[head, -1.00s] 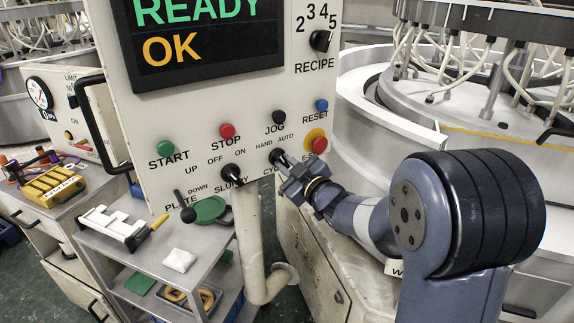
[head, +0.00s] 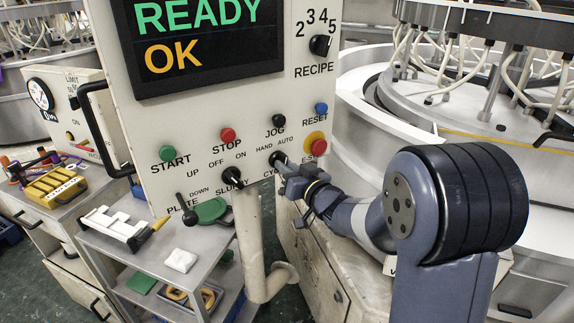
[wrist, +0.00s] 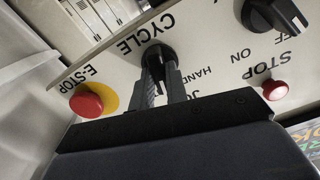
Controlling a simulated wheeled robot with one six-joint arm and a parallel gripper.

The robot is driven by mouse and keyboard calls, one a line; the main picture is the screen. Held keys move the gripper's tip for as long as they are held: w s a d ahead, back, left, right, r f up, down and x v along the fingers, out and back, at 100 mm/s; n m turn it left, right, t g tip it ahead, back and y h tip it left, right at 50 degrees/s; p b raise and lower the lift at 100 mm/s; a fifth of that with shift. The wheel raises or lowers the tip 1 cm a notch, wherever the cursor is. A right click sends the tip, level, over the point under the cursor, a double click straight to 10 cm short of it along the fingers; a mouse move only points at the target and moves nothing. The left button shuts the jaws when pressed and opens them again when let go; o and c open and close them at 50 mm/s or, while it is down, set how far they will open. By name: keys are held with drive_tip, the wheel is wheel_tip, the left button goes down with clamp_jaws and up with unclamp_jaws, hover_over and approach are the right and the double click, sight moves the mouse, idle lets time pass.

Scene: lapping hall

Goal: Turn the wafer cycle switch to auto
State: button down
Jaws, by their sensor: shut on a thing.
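The cycle switch is a black rotary knob (head: 279,158) on the cream control panel (head: 290,95), below the HAND and AUTO marks and above the partly hidden CYCLE label. My gripper (head: 285,165) reaches it from the lower right. The wrist view shows the panel upside down, with the two fingers (wrist: 162,85) closed on either side of the cycle knob (wrist: 156,52). The fingers hide much of the knob and part of the HAND mark. I cannot clearly tell which mark the knob points at.
The red E-stop (head: 315,141) on its yellow ring is close beside my gripper. The slurry knob (head: 231,175) is to the left, the jog button (head: 279,120) above. A cream pipe (head: 250,240) runs below the panel. A shelf cart (head: 185,245) stands lower left.

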drive_tip(key=shift+m+p, duration=0.45)
drive_tip(key=shift+m, duration=1.15)
drive_tip(key=c, duration=1.4)
unclamp_jaws()
drive_tip(key=b+v, duration=0.2)
drive_tip(key=v, duration=0.8)
drive_tip(key=shift+s+d, duration=0.25)
drive_tip(key=shift+s, duration=0.1)
drive_tip(key=shift+w, duration=0.1)
